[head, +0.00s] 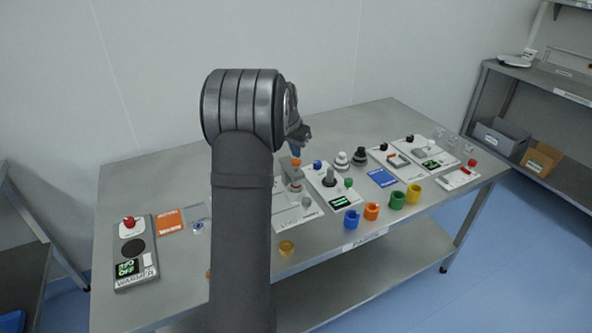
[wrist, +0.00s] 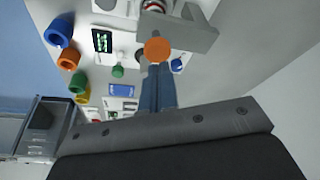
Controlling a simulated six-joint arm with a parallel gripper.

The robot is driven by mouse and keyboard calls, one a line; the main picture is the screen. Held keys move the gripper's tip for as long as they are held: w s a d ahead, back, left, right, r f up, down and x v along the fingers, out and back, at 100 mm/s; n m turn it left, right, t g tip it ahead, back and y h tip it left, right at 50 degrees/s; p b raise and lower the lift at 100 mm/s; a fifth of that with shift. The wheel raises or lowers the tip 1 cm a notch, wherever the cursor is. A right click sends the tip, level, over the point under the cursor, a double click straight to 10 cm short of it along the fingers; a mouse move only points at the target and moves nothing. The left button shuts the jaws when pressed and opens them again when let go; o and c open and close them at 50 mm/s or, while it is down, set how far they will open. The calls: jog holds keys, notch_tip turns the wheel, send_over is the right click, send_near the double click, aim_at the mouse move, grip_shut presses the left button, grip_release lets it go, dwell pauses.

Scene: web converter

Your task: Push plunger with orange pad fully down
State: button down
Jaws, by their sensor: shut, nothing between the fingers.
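The plunger's round orange pad (head: 296,162) tops a grey press on a white panel, just right of my arm. In the wrist view the orange pad (wrist: 157,49) faces the camera, in front of a grey bracket. My gripper (head: 297,150) is shut and empty, close above the pad in the head view. In the wrist view the blue fingertips (wrist: 158,67) lie together at the pad's lower edge. I cannot tell whether they touch it. My arm hides part of the panel in the head view.
Right of the press stand a panel with a green display (head: 340,202) and several coloured cups, including a blue cup (head: 352,219) and an orange cup (head: 371,211). A warmer (head: 136,262) is at the far left. Bare table (head: 160,180) lies at the back left.

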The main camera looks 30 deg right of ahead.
aim_at(296, 161)
jog(key=shift+f, duration=0.1)
jog(key=shift+f, duration=1.85)
jog(key=shift+r, duration=1.95)
notch_tip(296, 161, up, 6)
jog(key=shift+f, duration=0.1)
